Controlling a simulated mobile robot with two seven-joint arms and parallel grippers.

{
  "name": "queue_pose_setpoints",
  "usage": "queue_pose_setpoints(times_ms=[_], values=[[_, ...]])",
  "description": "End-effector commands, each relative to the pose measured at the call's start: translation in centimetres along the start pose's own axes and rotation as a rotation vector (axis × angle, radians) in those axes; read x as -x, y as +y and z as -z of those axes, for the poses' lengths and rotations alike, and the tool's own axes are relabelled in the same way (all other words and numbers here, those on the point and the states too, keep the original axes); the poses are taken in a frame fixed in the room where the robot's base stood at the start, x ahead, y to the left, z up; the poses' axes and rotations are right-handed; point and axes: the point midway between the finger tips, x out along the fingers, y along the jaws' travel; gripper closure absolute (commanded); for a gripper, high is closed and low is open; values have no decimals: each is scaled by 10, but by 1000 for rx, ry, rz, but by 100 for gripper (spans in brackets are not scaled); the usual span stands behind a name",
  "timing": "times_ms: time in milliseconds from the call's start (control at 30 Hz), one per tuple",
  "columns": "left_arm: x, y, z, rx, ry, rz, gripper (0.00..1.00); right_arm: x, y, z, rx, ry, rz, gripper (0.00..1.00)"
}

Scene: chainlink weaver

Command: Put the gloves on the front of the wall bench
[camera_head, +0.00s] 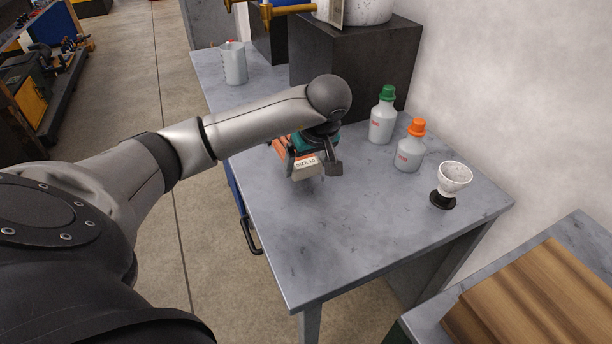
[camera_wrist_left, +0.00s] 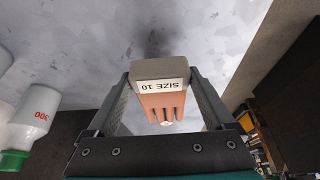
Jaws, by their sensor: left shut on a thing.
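The gloves (camera_head: 306,168) are an orange pair with a pale grey cuff that carries a "SIZE 10" label. They also show in the left wrist view (camera_wrist_left: 162,103), between the two fingers. My left gripper (camera_head: 314,165) is shut on the gloves over the grey bench top. In the head view the arm and gripper hide part of them. The wall bench (camera_head: 370,243) has a bare front area below and to the right of the gripper. I cannot tell whether the gloves touch the bench top. My right gripper is not in view.
A green-capped bottle (camera_head: 382,118), an orange-capped bottle (camera_head: 411,149) and a small white cup on a black base (camera_head: 453,179) stand along the right side. A dark block (camera_head: 352,62) and a grey jug (camera_head: 234,64) are farther back. A wooden board (camera_head: 545,300) lies at lower right.

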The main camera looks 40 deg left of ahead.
Motion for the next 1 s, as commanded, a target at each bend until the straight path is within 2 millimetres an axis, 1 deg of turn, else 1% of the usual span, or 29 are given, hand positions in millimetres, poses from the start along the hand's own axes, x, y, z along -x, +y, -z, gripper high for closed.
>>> queue_pose_setpoints(times_ms=[33,100,200,567,600,700,1000], values=[[-9,-1,-5,-2,-3,3,74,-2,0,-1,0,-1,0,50],[-20,0,-9,-1,-3,3,74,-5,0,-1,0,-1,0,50],[-31,0,-13,0,-1,2,74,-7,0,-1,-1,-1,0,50],[-34,0,-14,-1,1,0,74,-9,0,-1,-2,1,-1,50],[-34,0,-14,-1,0,1,11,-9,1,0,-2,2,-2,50],[-33,0,-14,-1,-1,1,0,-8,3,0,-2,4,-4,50],[-31,0,-13,-1,-1,1,0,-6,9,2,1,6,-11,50]])
